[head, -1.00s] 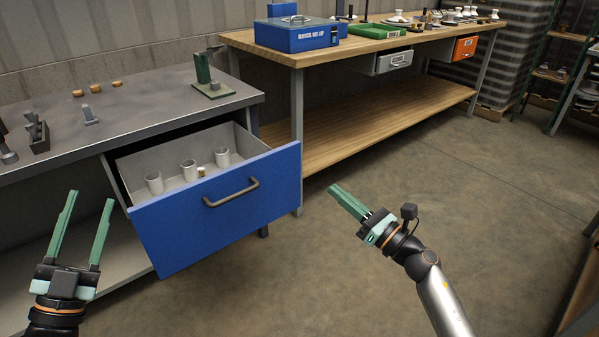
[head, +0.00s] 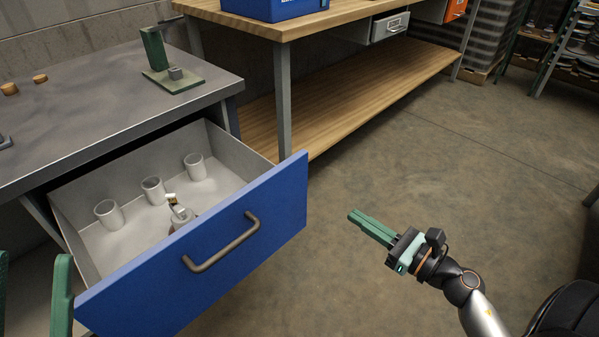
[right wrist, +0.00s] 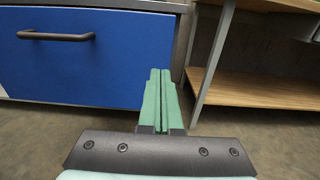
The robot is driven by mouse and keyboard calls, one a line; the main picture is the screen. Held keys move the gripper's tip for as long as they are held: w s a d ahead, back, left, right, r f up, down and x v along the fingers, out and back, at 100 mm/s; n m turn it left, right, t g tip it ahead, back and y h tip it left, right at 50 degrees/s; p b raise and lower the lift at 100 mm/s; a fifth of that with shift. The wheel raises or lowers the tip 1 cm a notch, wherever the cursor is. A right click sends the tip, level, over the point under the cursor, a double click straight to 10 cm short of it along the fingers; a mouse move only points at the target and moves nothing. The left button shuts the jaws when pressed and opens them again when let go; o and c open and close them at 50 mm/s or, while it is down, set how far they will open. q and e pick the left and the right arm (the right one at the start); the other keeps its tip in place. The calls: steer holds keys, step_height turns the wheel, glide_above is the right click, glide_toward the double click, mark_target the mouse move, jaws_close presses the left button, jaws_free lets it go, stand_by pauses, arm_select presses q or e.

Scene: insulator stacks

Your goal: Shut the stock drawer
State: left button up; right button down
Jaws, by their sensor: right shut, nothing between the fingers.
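The stock drawer has a blue front (head: 210,255) and a dark bar handle (head: 222,243). It stands pulled well out of the grey bench, and several light cups and small parts show inside. In the right wrist view, the blue front (right wrist: 90,75) and its handle (right wrist: 55,36) are at the upper left. My right gripper (head: 357,219) is shut and empty, apart from the drawer, to the right of its front. My left gripper (head: 33,268) is partly cut off at the lower left, its fingers spread, near the drawer's left front corner.
The grey bench top (head: 75,120) holds a green stand (head: 157,58) and small brown pieces. A wooden bench (head: 350,100) with a lower shelf stands behind the drawer. The floor (head: 420,160) to the right of the drawer is clear.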

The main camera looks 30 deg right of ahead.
mark_target(300, 180)
arm_select(q)
steer(key=shift+s+r+p, duration=0.15)
steer(key=shift+r+p, duration=0.3)
steer(key=shift+r, duration=0.05)
arm_select(e)
steer(key=x, duration=1.3)
steer(key=shift+w+a, duration=0.15)
steer(key=shift+w, duration=0.2)
